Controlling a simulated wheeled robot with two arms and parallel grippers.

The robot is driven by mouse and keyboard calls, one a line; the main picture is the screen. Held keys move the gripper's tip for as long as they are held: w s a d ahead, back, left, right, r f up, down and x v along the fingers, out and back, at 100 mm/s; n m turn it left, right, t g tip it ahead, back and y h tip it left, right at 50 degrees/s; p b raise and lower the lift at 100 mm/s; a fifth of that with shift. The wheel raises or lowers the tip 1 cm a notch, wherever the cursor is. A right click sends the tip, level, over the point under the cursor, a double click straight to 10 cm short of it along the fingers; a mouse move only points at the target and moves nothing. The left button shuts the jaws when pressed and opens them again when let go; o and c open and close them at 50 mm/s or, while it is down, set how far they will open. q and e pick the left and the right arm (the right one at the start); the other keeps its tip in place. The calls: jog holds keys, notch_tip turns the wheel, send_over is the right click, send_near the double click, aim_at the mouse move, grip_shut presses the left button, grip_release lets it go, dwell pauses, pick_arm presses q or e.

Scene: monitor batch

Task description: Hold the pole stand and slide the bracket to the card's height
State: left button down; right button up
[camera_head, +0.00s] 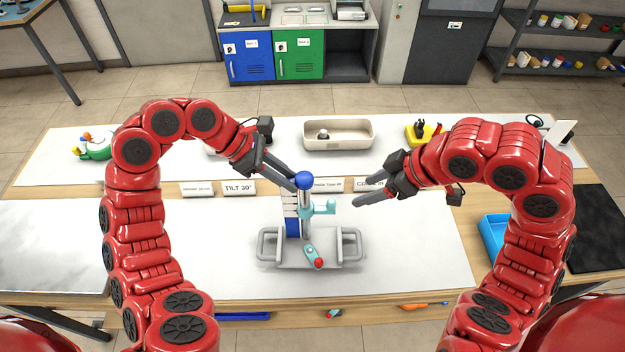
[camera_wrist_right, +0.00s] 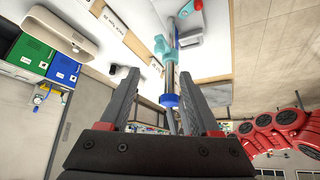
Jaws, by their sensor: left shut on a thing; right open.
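The pole stand has a grey base (camera_head: 290,262) with a loop handle on each side and an upright pole with a blue cap (camera_head: 303,179). The turquoise bracket (camera_head: 320,208) sits on the pole below the cap, its arm pointing right. My left gripper (camera_head: 296,182) is shut on the pole stand at its top, beside the cap. My right gripper (camera_head: 361,191) is open and empty, right of the bracket and apart from it. In the right wrist view, the bracket (camera_wrist_right: 163,47) and blue cap (camera_wrist_right: 169,100) show between the open fingers. Small cards, one reading "TILT 30°" (camera_head: 238,188), stand behind.
A turquoise lever with a red end (camera_head: 319,263) is on the stand's base. A beige tray (camera_head: 339,146) and a yellow holder (camera_head: 424,134) stand at the back. A blue tray (camera_head: 491,236) is at the right. The white worktop beside the stand is clear.

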pick_arm(q)
jog(key=c, duration=0.7)
grip_release()
jog(key=shift+r, duration=0.1)
